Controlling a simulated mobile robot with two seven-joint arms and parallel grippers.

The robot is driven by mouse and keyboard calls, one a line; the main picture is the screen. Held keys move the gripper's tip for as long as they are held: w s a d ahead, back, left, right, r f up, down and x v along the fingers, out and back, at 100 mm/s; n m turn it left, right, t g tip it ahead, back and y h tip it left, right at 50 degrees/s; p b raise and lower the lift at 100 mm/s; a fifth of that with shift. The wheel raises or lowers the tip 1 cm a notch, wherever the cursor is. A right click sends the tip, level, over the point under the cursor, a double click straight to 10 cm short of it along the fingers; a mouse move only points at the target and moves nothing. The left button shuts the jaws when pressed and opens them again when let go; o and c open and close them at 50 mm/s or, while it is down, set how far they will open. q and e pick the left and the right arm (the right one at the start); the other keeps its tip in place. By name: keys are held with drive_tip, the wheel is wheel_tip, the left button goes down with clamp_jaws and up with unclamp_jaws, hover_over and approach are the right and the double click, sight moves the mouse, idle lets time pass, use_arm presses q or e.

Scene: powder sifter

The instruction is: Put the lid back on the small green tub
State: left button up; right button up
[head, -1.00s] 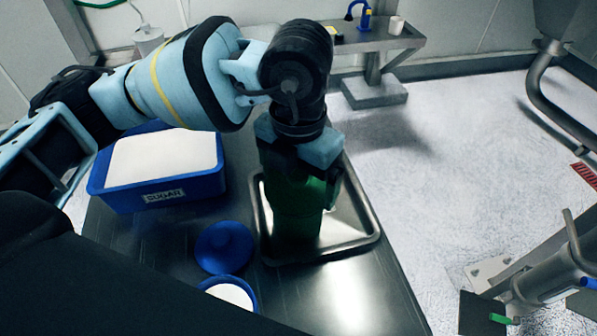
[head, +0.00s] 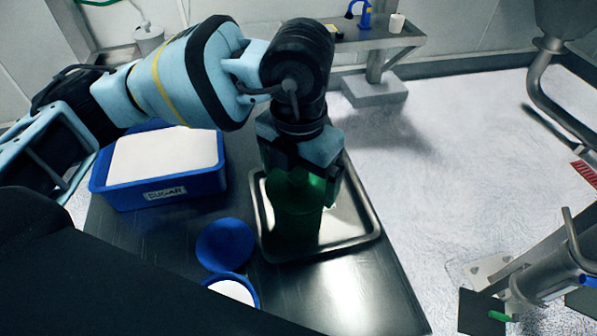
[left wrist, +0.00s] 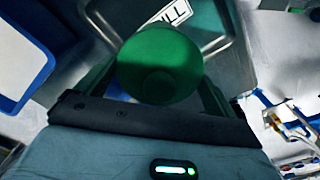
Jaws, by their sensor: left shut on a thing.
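The small green tub (head: 297,226) stands on a metal tray (head: 374,236) below my left gripper (head: 304,182). My left gripper points down and is shut on the green lid (head: 309,187) at the tub's top. In the left wrist view the lid (left wrist: 158,52) is a round green disc with a small knob, between the fingers. My right gripper is not in view.
A blue bin labelled SUGAR (head: 160,193) holds white powder at the table's left. A round blue lid (head: 224,245) and a blue tub of white powder (head: 233,290) stand left of the tray. The dark table (head: 345,300) is clear in front of the tray.

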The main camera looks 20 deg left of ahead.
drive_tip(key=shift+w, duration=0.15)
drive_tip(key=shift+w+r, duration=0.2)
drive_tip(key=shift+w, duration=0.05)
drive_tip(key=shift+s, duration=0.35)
use_arm(q)
drive_tip(key=shift+f, duration=0.15)
idle(0.3)
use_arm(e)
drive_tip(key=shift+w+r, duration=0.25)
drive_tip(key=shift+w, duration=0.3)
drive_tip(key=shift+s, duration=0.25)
use_arm(q)
drive_tip(key=o, duration=0.6)
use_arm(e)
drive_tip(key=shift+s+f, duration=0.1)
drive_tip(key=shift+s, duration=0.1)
use_arm(q)
drive_tip(key=shift+o, duration=0.2)
